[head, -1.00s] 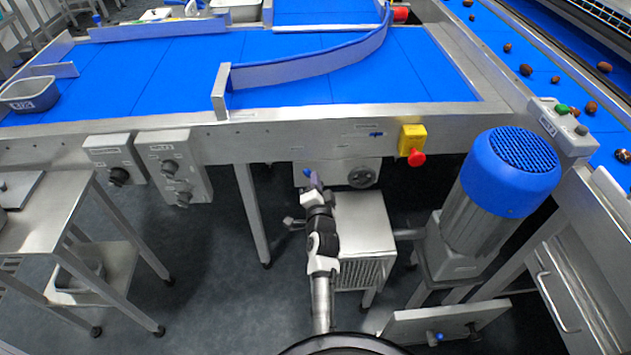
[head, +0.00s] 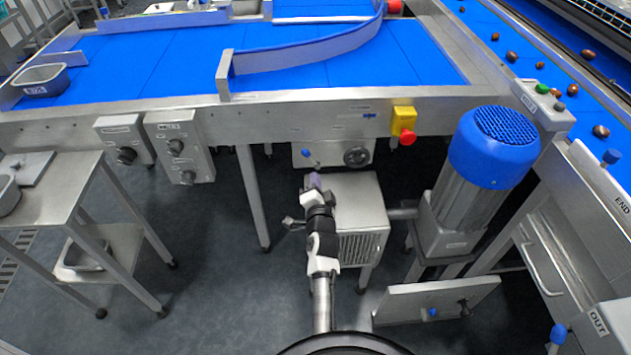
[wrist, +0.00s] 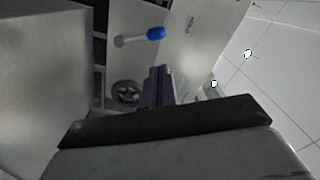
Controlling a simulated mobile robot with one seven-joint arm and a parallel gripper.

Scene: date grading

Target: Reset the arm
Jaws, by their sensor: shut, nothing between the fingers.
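My arm reaches forward from the bottom middle of the head view. My gripper (head: 313,180), with purple fingers, is at its end, low in front of the steel conveyor frame. In the head view it shows just below a blue-knobbed lever (head: 305,153). In the wrist view the purple fingers (wrist: 158,86) are together with nothing between them. The lever's blue knob (wrist: 155,34) shows beyond the fingertips there, apart from them.
A handwheel (head: 356,156) sits right of the lever. A steel box (head: 360,203) stands beside my arm. A blue-topped motor (head: 495,147) and a yellow-red stop button (head: 403,125) are to the right, a steel side table (head: 65,170) to the left. Floor between is open.

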